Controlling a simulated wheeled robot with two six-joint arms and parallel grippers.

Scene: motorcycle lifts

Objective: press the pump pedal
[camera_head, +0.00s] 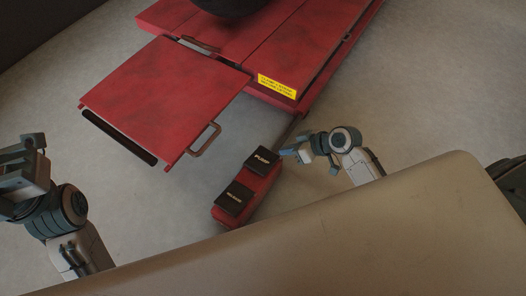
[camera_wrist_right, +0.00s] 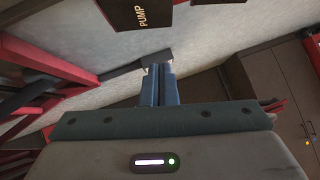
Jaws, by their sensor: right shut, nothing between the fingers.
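The pump pedal (camera_head: 262,159) is a black pad with white lettering at the upper end of a red pedal unit (camera_head: 226,217) on the floor. It also shows at the top edge of the right wrist view (camera_wrist_right: 140,14), partly cut off. My right gripper (camera_head: 287,151) is just right of the pump pedal in the head view; I cannot tell whether it touches. In the wrist view its fingers (camera_wrist_right: 158,72) are together and empty, below the pedal in the picture. My left gripper (camera_head: 24,150) is at the left edge, far from the pedal; its opening is unclear.
A second black pedal (camera_head: 235,199) sits on the same unit, below the pump pedal in the picture. A red motorcycle lift (camera_head: 165,95) with a ramp and handle (camera_head: 206,141) stands behind. A yellow label (camera_head: 277,86) is on it. Grey floor (camera_head: 420,90) is clear at right.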

